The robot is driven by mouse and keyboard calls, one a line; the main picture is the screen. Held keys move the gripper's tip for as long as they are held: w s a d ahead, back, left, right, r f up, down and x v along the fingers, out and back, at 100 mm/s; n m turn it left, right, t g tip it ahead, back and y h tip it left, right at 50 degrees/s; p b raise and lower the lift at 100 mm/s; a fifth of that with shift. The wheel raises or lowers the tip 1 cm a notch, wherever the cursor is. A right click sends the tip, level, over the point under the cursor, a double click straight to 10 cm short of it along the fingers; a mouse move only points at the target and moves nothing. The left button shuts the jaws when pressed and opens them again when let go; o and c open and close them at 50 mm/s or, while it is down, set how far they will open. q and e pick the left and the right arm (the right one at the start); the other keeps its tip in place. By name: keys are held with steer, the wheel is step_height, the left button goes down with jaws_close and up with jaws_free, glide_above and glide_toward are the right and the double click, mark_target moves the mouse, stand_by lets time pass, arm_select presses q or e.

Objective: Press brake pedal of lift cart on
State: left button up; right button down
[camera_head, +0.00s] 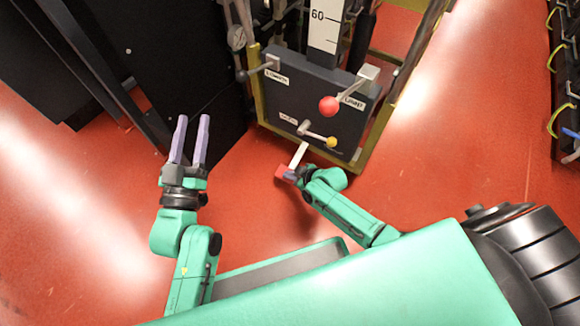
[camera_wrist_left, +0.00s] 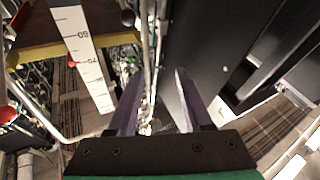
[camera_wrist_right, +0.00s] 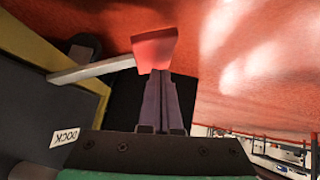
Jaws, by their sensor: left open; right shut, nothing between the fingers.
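The brake pedal is a red block (camera_head: 282,172) on a pale lever (camera_head: 299,155) that sticks out low from the front of the lift cart (camera_head: 320,100). The right wrist view also shows the red pedal (camera_wrist_right: 155,47) and its lever (camera_wrist_right: 90,70). My right gripper (camera_head: 290,175) is shut and empty. In the right wrist view its fingertips (camera_wrist_right: 160,76) are right at the pedal's edge; I cannot tell whether they touch. My left gripper (camera_head: 191,135) is open and empty, left of the cart, with its fingers pointing away from me.
The cart's dark panel has a red knob (camera_head: 328,106), a yellow knob (camera_head: 331,142) and a black-knobbed lever (camera_head: 242,76). A dark cabinet (camera_head: 175,60) stands left of the cart, close ahead of my left gripper. A rack (camera_head: 570,80) stands at the right. Red floor is clear between.

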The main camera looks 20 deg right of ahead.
steer(key=shift+d+f+b, duration=0.1)
steer(key=shift+f+b, duration=0.25)
steer(key=shift+f, duration=0.25)
arm_select(q)
step_height(320, 180, up, 10)
steer(key=a+t, duration=0.1)
steer(key=t, duration=0.2)
steer(key=shift+f+m+h, duration=0.2)
steer(key=shift+m+h, duration=0.2)
arm_select(e)
steer(key=shift+f, duration=0.1)
arm_select(q)
steer(key=shift+w, duration=0.1)
